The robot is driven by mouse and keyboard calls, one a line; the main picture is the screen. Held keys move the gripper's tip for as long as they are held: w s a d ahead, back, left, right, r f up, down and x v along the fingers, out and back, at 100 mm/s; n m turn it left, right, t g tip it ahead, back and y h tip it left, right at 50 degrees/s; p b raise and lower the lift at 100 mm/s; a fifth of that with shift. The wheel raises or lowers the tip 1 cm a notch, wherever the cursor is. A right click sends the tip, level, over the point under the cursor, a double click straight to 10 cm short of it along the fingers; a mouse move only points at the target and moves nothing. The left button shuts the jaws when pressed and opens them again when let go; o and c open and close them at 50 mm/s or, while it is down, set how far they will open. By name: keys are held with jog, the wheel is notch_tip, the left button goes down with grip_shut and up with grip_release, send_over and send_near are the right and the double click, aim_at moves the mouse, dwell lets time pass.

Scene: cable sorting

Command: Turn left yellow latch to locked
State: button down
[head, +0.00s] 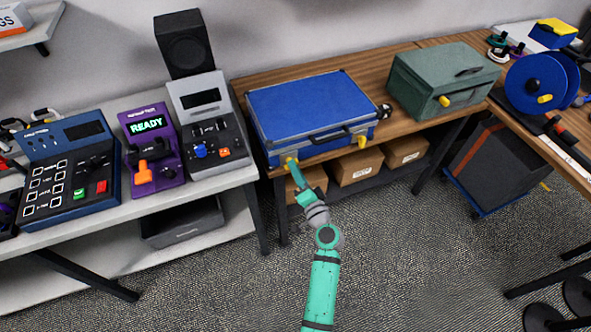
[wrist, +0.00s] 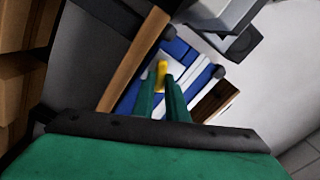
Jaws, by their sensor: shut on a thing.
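A closed blue case (head: 310,108) with grey edges and a dark front handle lies on the wooden table. Its left yellow latch (head: 291,161) is on the front face near the left corner. Its right yellow latch (head: 361,140) is near the right corner. My gripper (head: 294,168) reaches up to the left latch. In the wrist view the two green fingers (wrist: 165,95) are closed around the yellow latch (wrist: 162,70), with the blue case (wrist: 180,50) behind. The fingers partly cover the latch, so its exact angle is hard to tell.
A green-grey toolbox (head: 440,80) with a yellow latch stands right of the case. Cardboard boxes (head: 356,166) sit on the shelf below. Left are a purple device (head: 150,150) reading READY and a grey device (head: 208,125). The floor in front is clear.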

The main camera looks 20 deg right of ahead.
jog(key=m, duration=0.5)
jog(key=shift+d+f, duration=0.1)
jog(key=shift+d, duration=0.1)
jog(key=shift+a, duration=0.1)
dwell(0.5)
jog(key=c, duration=1.8)
grip_release()
jog(key=shift+o, duration=0.2)
jog(key=s, duration=1.1)
